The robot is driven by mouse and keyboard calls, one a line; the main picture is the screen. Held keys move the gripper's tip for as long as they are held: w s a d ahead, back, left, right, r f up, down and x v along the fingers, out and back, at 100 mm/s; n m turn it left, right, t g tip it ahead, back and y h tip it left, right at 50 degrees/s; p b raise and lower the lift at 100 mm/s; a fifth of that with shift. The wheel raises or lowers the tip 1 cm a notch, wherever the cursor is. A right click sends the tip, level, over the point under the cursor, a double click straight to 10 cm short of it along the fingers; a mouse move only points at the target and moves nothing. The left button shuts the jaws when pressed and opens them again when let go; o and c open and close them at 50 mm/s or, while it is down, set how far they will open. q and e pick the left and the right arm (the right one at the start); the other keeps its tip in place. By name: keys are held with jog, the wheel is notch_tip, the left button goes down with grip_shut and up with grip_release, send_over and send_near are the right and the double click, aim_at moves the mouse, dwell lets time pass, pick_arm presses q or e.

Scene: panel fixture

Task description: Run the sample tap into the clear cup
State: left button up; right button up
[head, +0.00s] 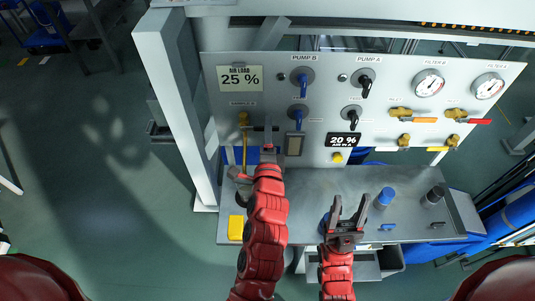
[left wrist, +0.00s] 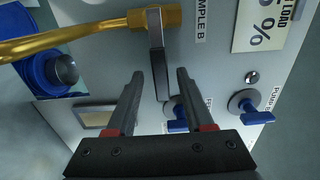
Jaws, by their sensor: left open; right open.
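The brass sample tap (head: 243,119) is on the left of the panel under the SAMPLE B label. In the left wrist view its brass body (left wrist: 172,17) carries a dark lever (left wrist: 159,65), and a brass spout (left wrist: 60,40) runs left. My left gripper (head: 264,131) is open at the tap. In the left wrist view, its fingers (left wrist: 160,88) stand either side of the lever's end, with visible gaps. My right gripper (head: 349,203) is open and empty over the shelf. I cannot make out a clear cup for certain.
The grey shelf (head: 300,205) holds a yellow block (head: 235,228), a blue-lidded container (head: 385,197) and a dark-lidded container (head: 434,195). Blue pump knobs (head: 303,84) and a sight window (head: 295,145) are near the left gripper. A white post (head: 168,100) stands left.

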pick_arm(q)
jog(key=s, duration=1.6)
jog(key=shift+s+p, duration=0.3)
jog(key=shift+p, duration=0.05)
